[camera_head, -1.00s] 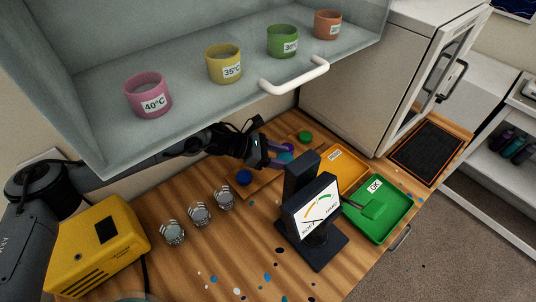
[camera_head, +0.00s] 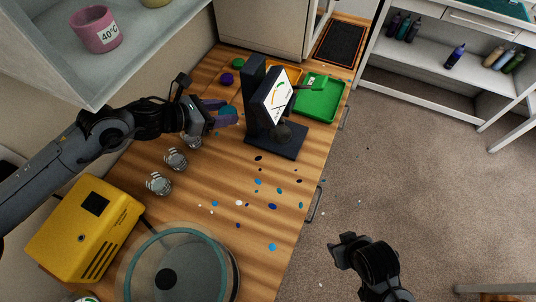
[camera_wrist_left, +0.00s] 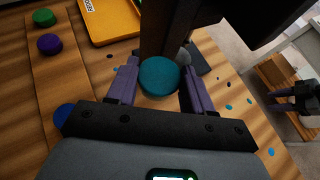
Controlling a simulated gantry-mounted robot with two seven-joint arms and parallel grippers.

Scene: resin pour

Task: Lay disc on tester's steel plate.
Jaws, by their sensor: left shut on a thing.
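My left gripper (camera_head: 226,112) is shut on a teal disc (camera_wrist_left: 159,76), which lies between its purple fingers in the left wrist view. It holds the disc close to the left side of the dark tester (camera_head: 254,85), which has a tilted dial screen. The tester's base plate (camera_head: 262,145) rests on the table with a dark round part (camera_head: 281,132) above it; a steel plate cannot be made out clearly. In the wrist view the tester's column (camera_wrist_left: 155,32) rises just beyond the disc. My right gripper (camera_head: 346,248) hangs over the floor, its jaws unclear.
A green tray (camera_head: 322,98) and an orange tray (camera_wrist_left: 104,22) stand beyond the tester. A purple disc (camera_wrist_left: 49,43) and a green disc (camera_wrist_left: 44,17) lie on a board. Several glasses (camera_head: 176,158), a yellow box (camera_head: 84,232) and a round lidded vessel (camera_head: 190,240) stand nearer.

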